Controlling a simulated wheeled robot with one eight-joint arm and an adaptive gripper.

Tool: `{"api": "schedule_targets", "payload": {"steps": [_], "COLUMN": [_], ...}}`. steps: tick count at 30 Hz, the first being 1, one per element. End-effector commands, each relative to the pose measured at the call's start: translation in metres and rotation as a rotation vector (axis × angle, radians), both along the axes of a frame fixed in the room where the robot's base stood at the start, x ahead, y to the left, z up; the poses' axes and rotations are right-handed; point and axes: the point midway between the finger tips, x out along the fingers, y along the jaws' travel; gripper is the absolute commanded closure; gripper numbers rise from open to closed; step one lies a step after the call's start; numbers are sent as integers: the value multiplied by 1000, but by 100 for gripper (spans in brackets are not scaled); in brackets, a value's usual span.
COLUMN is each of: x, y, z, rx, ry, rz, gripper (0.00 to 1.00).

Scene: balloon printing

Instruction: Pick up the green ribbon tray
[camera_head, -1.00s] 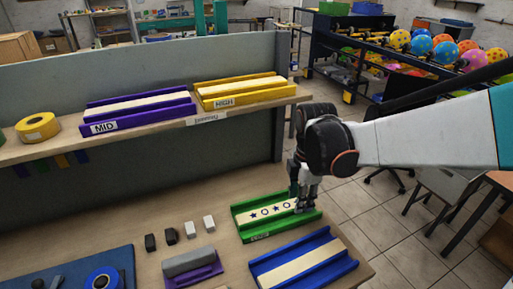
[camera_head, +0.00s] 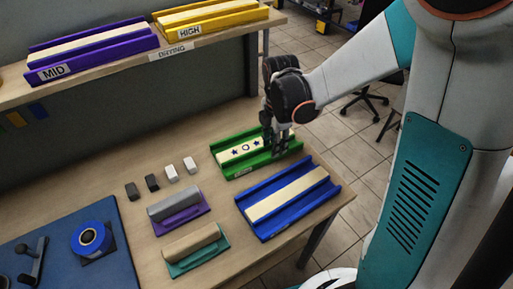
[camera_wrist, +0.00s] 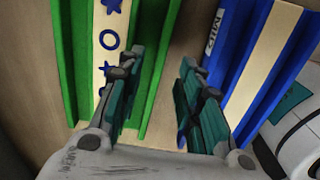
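The green ribbon tray (camera_head: 262,161) lies on the lower table, with a cream strip printed with dark stars and circles in its channel. It also shows at the left of the wrist view (camera_wrist: 153,75). My gripper (camera_head: 279,147) is at the tray's right end. In the wrist view, my gripper (camera_wrist: 162,60) is open, with nothing clamped. One finger is over the tray's channel and the other is over the gap beside the blue tray; the green wall shows between them. I cannot tell whether the fingers touch the tray.
A blue tray (camera_head: 265,226) lies close beside the green one. Several small blocks (camera_head: 171,173), a purple-based block (camera_head: 180,222) and a teal-based block (camera_head: 200,260) are to the left. A shelf above bears purple (camera_head: 118,60) and yellow (camera_head: 205,28) trays.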

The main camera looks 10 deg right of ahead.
Motion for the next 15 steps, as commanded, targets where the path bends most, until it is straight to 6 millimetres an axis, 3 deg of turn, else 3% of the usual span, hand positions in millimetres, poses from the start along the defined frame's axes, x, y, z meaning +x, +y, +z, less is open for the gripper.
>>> {"api": "schedule_targets", "payload": {"steps": [9, 15], "x": [-1, -1], "y": [3, 3], "z": [-44, -48], "rx": [0, 0], "ry": [0, 0], "rz": [0, 0], "gripper": [67, 67]}}
